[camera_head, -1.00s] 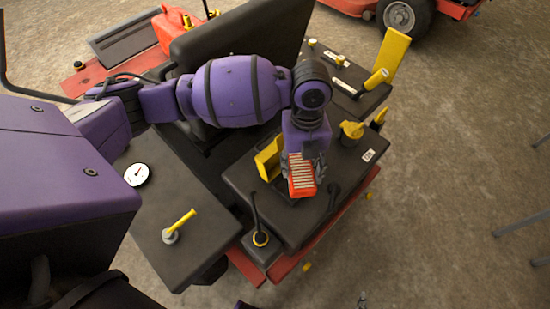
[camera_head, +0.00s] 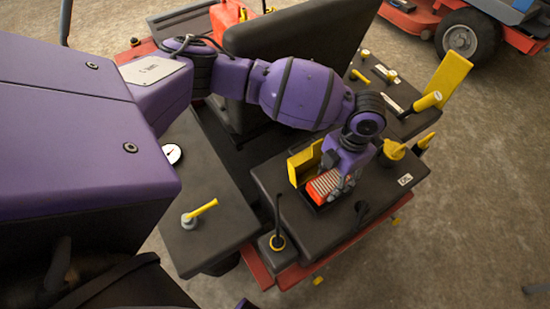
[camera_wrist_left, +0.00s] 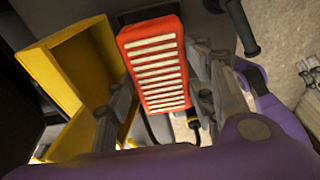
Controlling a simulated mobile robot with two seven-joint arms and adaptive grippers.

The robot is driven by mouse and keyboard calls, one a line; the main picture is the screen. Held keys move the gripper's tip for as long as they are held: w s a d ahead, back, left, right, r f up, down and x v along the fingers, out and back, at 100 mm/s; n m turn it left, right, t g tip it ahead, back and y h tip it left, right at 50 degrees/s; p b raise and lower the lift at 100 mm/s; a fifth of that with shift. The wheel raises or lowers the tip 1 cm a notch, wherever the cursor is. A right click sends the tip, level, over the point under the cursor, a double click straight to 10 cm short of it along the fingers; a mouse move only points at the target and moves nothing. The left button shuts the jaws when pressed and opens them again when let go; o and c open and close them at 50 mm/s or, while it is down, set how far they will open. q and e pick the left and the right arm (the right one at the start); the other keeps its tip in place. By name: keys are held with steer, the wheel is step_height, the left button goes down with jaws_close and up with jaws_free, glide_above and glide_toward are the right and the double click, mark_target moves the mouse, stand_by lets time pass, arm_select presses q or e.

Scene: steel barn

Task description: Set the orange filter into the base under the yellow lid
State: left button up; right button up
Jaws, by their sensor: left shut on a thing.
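The orange filter (camera_head: 322,187) with pale pleats is in my left gripper (camera_head: 335,184), which is shut on its sides. In the left wrist view, the filter (camera_wrist_left: 154,62) lies between the two fingers (camera_wrist_left: 160,97). The yellow lid (camera_head: 303,164) stands raised and open beside the filter; it also shows in the left wrist view (camera_wrist_left: 62,75). The base is a dark opening (camera_head: 309,204) in the black housing beside the lid, partly hidden by the filter and gripper. The filter is at this opening, tilted in the head view; I cannot tell how deep it sits. My right gripper is not in view.
The black housing (camera_head: 320,232) carries a yellow cap (camera_head: 394,150) to the right and a black lever (camera_head: 278,215) in front. A black seat (camera_head: 285,45) stands behind my left arm. A side panel (camera_head: 215,215) has a yellow-handled lever (camera_head: 203,211). Concrete floor lies to the right.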

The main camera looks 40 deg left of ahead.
mark_target(332, 180)
arm_select(q)
steer(key=shift+f, duration=1.6)
steer(key=shift+f, duration=0.15)
steer(key=o, duration=1.3)
steer(key=shift+w+d+r, duration=0.1)
steer(key=shift+w+r, duration=0.15)
steer(key=shift+r, duration=1.8)
steer(key=shift+w+d+r, duration=0.1)
steer(key=shift+w+r, duration=0.1)
steer(key=shift+r, duration=1.9)
steer(key=shift+w+d+r, duration=0.1)
steer(key=shift+w+r, duration=0.15)
steer(key=shift+r, duration=1.8)
